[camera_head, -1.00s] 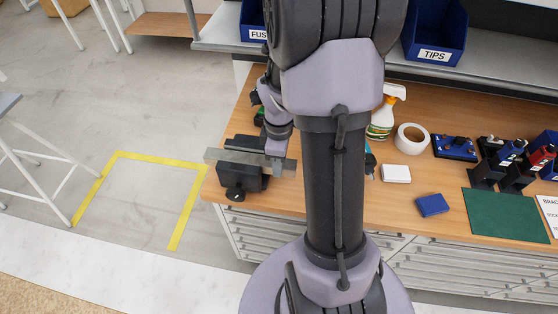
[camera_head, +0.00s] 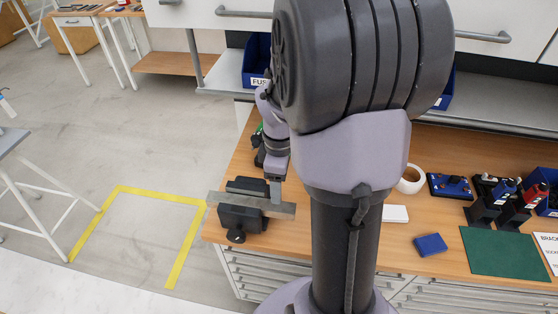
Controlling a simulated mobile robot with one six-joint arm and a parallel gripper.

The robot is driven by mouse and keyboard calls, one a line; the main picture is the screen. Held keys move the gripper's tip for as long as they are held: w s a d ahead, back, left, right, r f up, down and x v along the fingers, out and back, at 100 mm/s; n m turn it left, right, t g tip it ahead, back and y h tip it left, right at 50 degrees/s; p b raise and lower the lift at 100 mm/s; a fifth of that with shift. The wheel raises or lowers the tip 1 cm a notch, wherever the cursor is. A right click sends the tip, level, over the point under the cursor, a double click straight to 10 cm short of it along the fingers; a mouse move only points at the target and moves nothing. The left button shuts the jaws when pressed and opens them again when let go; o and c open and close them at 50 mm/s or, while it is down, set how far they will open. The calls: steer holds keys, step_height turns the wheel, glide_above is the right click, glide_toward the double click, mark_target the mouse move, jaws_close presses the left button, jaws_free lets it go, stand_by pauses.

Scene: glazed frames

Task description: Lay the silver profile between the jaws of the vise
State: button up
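The silver profile (camera_head: 222,199) is a long flat grey bar, lying across the dark vise (camera_head: 236,219) at the left end of the bench. In the picture it runs between the vise's rear block and front block, and both its ends stick out past the vise. My gripper (camera_head: 276,201) is over the profile's right part, its tip at the bar's top edge. The gap between the fingers is hidden from this angle, so I cannot tell whether they are apart or still touch the bar.
My arm hides the bench's middle. To its right are a tape roll (camera_head: 411,181), a white box (camera_head: 395,214), a blue block (camera_head: 430,245), a green mat (camera_head: 504,252) and red and blue items on black stands. Yellow floor tape (camera_head: 190,240) marks clear floor at left.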

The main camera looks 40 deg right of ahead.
step_height(320, 180, up, 7)
steer(key=p, duration=0.1)
steer(key=shift+r+p, duration=0.2)
steer(key=shift+p, duration=0.1)
